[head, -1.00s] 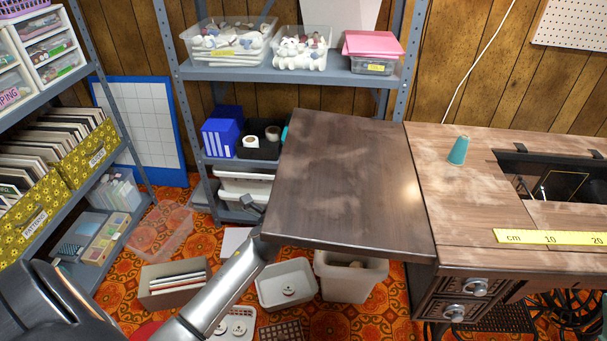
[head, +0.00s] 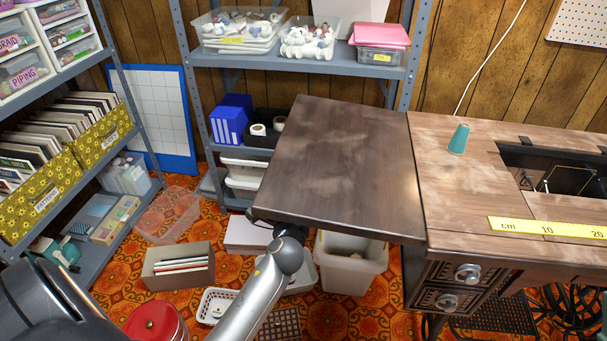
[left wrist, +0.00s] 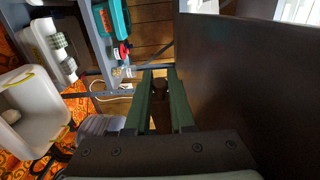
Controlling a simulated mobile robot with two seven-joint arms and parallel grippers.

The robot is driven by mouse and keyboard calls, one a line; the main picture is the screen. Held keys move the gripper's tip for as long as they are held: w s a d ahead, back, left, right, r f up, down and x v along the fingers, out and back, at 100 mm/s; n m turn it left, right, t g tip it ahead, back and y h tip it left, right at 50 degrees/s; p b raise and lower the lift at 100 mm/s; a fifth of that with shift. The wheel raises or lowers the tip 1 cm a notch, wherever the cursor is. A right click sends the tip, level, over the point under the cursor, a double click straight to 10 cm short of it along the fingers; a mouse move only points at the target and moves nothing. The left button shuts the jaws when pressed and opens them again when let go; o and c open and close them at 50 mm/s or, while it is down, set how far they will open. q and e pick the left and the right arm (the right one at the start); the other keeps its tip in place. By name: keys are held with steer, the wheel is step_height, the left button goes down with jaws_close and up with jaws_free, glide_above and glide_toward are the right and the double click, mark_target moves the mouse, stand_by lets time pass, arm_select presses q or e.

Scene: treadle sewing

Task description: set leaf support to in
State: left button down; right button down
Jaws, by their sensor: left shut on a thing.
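The dark brown wooden leaf (head: 340,170) is raised level on the left of the sewing table (head: 455,190), and its underside (left wrist: 245,90) fills the right of the left wrist view. My left arm reaches up to the leaf's front left corner, and its hand is hidden under the leaf in the head view. In the left wrist view, my left gripper (left wrist: 163,85) has two green fingers shut on a small dark knob, likely the leaf support (left wrist: 161,84), beneath the leaf. The rest of the support is hard to make out. My right gripper is not in view.
A grey shelf (head: 300,67) with bins stands behind the leaf. A pale bin (head: 350,270) and a grey box (head: 175,268) stand on the floor below. A teal cone (head: 459,138) and yellow ruler (head: 550,229) are on the table.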

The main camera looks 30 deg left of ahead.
arm_select(q)
steer(key=shift+d, duration=0.15)
steer(key=c, duration=0.8)
jaws_free()
